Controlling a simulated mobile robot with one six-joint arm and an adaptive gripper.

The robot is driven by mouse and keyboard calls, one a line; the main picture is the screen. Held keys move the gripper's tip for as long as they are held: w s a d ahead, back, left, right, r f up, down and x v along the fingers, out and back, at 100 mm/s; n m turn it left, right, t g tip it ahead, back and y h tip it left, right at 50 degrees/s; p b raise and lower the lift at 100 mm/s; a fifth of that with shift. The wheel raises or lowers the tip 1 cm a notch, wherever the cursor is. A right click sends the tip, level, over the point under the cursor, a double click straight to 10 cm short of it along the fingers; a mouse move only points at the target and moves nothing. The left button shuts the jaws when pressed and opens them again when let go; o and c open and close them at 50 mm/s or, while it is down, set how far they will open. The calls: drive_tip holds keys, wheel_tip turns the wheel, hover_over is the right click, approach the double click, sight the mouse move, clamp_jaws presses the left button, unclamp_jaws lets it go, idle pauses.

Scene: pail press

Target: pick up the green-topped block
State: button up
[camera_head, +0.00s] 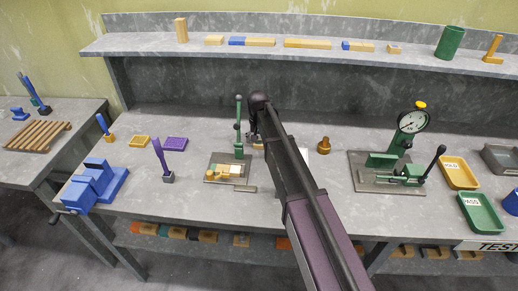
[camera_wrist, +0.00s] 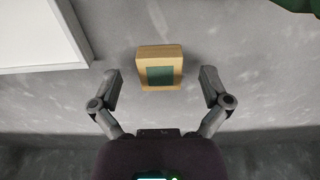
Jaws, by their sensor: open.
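The green-topped block (camera_wrist: 160,55) shows in the wrist view as a tan block with a dark green square on its top. It rests on the grey bench surface. My gripper (camera_wrist: 160,82) is open, with its two fingers apart on the left and right. The block lies just beyond the fingertips and midway between them, and nothing is held. In the head view my gripper (camera_head: 254,138) is over the back middle of the bench, and my arm hides most of the spot around it.
A green press (camera_head: 239,130) stands left of my arm. A gauge stand (camera_head: 400,150) and a brown knob-shaped piece (camera_head: 324,146) are to the right. A white flat item (camera_wrist: 35,35) lies at left in the wrist view. A shelf (camera_head: 300,56) runs behind the bench.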

drive_tip(key=shift+f, duration=0.45)
idle(0.3)
drive_tip(key=c, duration=0.9)
